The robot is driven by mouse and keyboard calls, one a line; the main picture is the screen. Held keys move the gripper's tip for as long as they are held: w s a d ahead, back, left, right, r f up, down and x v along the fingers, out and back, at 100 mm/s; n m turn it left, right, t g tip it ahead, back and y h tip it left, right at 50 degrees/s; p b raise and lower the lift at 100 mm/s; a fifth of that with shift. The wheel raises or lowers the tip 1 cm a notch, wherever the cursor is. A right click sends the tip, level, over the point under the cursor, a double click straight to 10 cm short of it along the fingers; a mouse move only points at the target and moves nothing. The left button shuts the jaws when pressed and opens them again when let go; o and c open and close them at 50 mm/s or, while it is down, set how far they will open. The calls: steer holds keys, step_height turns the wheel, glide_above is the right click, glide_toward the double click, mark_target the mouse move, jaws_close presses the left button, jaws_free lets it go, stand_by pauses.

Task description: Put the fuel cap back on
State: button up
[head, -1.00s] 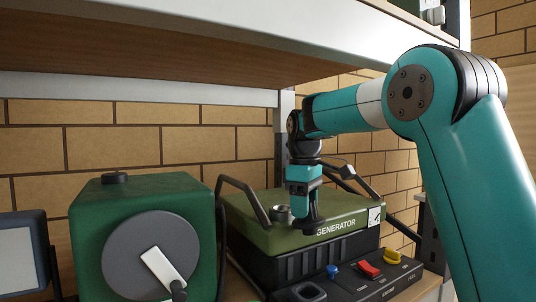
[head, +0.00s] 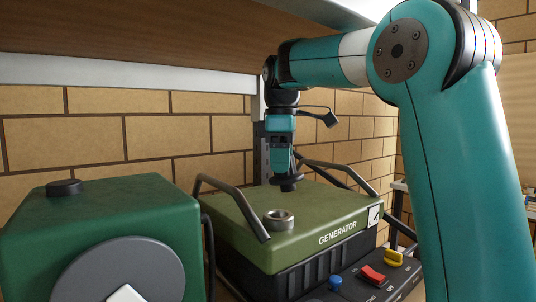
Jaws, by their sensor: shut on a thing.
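The green-topped generator (head: 325,212) stands on the shelf. Its round metal filler neck (head: 279,220) is bare on the top, near the front left. My gripper (head: 284,176) points down over the generator and is shut on the black fuel cap (head: 286,184). In the picture the cap is above and slightly right of the neck, with a gap between them. How far behind or above the neck it is cannot be told from this one view. The fingertips and the upper part of the cap are hard to make out.
Black tube handles (head: 232,205) rise at the generator's sides, the left one close to the neck. A green reel box (head: 110,225) with a black knob stands to the left. A shelf board (head: 150,38) hangs overhead. A panel with coloured switches (head: 373,274) is in front.

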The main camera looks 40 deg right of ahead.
mark_target(271, 179)
steer(key=shift+w+r, duration=0.2)
steer(key=shift+r, duration=0.3)
steer(key=f+b, duration=0.5)
steer(key=shift+a+f, duration=0.2)
steer(key=shift+f, duration=0.05)
steer(key=shift+w, duration=0.1)
stand_by(0.3)
steer(key=shift+w+a, duration=0.55)
steer(key=shift+s+f+b, duration=0.1)
steer(key=shift+f+b, duration=1.6)
stand_by(0.4)
